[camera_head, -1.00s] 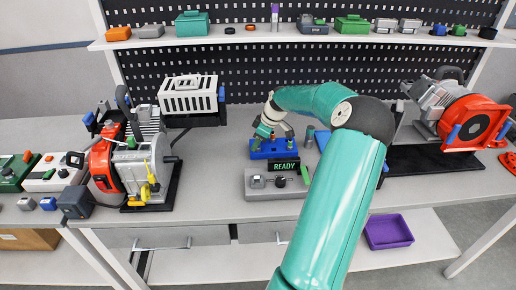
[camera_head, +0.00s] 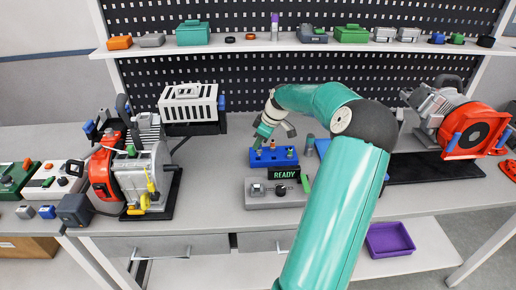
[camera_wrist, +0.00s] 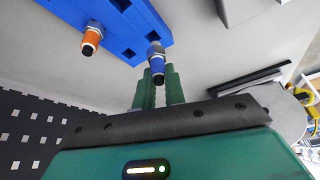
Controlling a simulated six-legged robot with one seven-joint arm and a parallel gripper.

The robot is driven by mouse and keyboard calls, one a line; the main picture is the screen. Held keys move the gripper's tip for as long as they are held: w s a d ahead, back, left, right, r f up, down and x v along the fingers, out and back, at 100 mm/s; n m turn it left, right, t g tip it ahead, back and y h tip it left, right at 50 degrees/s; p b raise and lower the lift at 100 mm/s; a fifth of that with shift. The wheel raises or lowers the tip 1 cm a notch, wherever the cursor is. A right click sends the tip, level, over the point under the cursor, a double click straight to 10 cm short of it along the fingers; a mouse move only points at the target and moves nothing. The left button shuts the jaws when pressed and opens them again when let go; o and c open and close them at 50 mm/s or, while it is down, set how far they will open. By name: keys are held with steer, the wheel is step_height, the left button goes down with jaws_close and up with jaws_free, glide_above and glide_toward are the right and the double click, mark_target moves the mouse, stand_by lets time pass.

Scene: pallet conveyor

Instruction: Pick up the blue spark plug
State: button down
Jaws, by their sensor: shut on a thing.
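The blue spark plug (camera_wrist: 157,64) shows in the wrist view, upper middle, with a metal tip and a blue band. My gripper (camera_wrist: 156,82) is shut on it, with a green finger on each side. The plug overlaps the edge of the blue holder block (camera_wrist: 118,28); I cannot tell whether it is clear of its hole. An orange spark plug (camera_wrist: 91,40) stands in the block, apart from my fingers. In the head view my gripper (camera_head: 258,143) is over the left end of the holder block (camera_head: 275,160), and the blue plug is not clearly visible there.
A grey control box (camera_head: 262,200) with a READY display (camera_head: 284,173) stands in front of the block. A red and grey engine (camera_head: 120,175) is at left, and an orange machine (camera_head: 470,125) at right. Bare table lies left of the control box.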

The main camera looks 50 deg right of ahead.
steer(key=s+a+r, duration=0.4)
steer(key=s+r, duration=0.1)
steer(key=r, duration=0.2)
steer(key=s+a+r, duration=0.3)
steer(key=s+r, duration=0.3)
steer(key=r, duration=0.1)
steer(key=shift+a, duration=0.35)
steer(key=shift+r, duration=0.1)
